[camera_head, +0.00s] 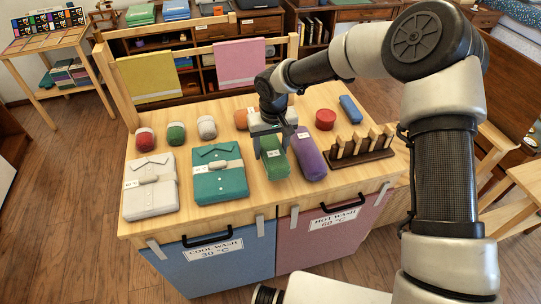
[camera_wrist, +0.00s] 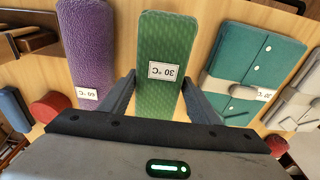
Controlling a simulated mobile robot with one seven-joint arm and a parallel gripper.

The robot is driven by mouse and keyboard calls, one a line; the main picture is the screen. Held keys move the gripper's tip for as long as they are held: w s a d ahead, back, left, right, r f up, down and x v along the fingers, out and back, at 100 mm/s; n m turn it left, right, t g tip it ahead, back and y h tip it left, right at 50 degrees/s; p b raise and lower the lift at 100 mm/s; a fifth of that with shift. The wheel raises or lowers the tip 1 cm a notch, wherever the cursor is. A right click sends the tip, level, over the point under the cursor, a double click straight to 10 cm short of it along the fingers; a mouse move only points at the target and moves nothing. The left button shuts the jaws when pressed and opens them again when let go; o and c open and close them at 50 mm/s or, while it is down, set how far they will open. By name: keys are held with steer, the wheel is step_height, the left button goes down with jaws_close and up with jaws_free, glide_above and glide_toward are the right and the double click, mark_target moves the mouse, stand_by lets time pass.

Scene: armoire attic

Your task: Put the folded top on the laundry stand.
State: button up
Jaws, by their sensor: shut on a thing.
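My gripper (camera_head: 271,143) is shut on a green ribbed bundle (camera_head: 275,165) with a white 30 °C label; the bundle (camera_wrist: 160,45) sits between the fingers in the wrist view. I cannot tell whether it is clear of the wooden top. Two folded tops with collars lie to its left: a teal one (camera_head: 220,180) and a white one (camera_head: 149,200), each with a band and a tag. The teal top (camera_wrist: 268,52) also shows in the wrist view. The wooden stand (camera_head: 250,211) carries them all, above two fabric bins.
A purple roll (camera_head: 310,160) lies close on the right of the green bundle. The blue Cool Wash bin (camera_head: 215,265) and pink Hot Wash bin (camera_head: 325,232) are below.

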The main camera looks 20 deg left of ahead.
mark_target(272, 151)
steer(key=shift+f, duration=1.8)
steer(key=shift+f, duration=0.1)
steer(key=shift+f+b, duration=0.15)
steer(key=shift+b, duration=0.25)
steer(key=o, duration=1.2)
steer(key=shift+c, duration=0.2)
steer(key=r, duration=0.4)
steer(key=r+p, duration=0.1)
steer(key=r, duration=0.3)
steer(key=s+r, duration=0.1)
steer(key=r, duration=0.3)
steer(key=shift+s+d+r, duration=0.1)
steer(key=shift+d+r, duration=0.1)
steer(key=shift+d, duration=0.2)
